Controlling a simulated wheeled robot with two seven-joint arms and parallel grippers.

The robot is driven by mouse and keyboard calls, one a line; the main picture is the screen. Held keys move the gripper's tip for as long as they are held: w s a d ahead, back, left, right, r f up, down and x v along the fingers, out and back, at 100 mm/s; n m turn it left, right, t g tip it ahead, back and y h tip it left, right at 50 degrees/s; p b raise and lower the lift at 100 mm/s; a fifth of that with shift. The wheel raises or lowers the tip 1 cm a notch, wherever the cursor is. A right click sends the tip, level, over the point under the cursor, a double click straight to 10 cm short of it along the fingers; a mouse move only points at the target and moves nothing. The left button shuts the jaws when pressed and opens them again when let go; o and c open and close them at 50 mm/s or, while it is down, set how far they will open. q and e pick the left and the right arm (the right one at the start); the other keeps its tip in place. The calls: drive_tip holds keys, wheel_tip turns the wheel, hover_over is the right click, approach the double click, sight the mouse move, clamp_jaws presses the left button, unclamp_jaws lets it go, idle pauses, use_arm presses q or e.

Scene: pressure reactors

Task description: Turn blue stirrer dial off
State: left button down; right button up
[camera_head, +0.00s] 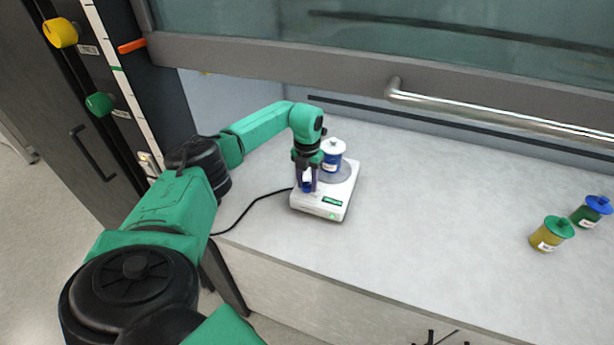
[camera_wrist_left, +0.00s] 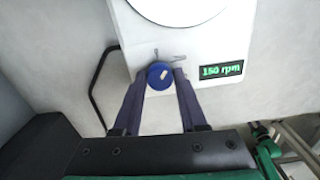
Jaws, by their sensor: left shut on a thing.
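The white stirrer (camera_head: 334,203) stands on the bench inside the hood, with a blue jar with a white lid (camera_head: 333,158) on its round plate. The blue dial (camera_wrist_left: 160,75) is at the front left of the stirrer in the left wrist view, with a pale mark on its face. The display (camera_wrist_left: 222,71) beside it reads 150 rpm in green. My left gripper (camera_head: 306,186) reaches down from above and is shut on the blue dial, one finger on each side of it in the left wrist view (camera_wrist_left: 160,82). My right gripper is not in view.
A black cable (camera_head: 250,206) runs left from the stirrer. A yellow jar with a green lid (camera_head: 550,235) and a green jar with a blue lid (camera_head: 591,211) stand far right. The raised sash with its handle (camera_head: 480,105) spans above. The middle bench is clear.

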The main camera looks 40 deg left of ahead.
sight(307, 185)
use_arm(q)
drive_tip(key=n+p, duration=0.1)
drive_tip(key=n, duration=0.3)
drive_tip(key=shift+r, duration=0.2)
drive_tip(key=shift+w+a+n+p, duration=0.1)
drive_tip(key=shift+n+p, duration=0.5)
drive_tip(key=shift+n, duration=1.2)
drive_tip(key=shift+c, duration=2.2)
unclamp_jaws()
drive_tip(key=shift+f, duration=0.1)
wheel_tip(307, 185, up, 15)
drive_tip(key=b, duration=0.3)
drive_tip(key=shift+f, duration=0.2)
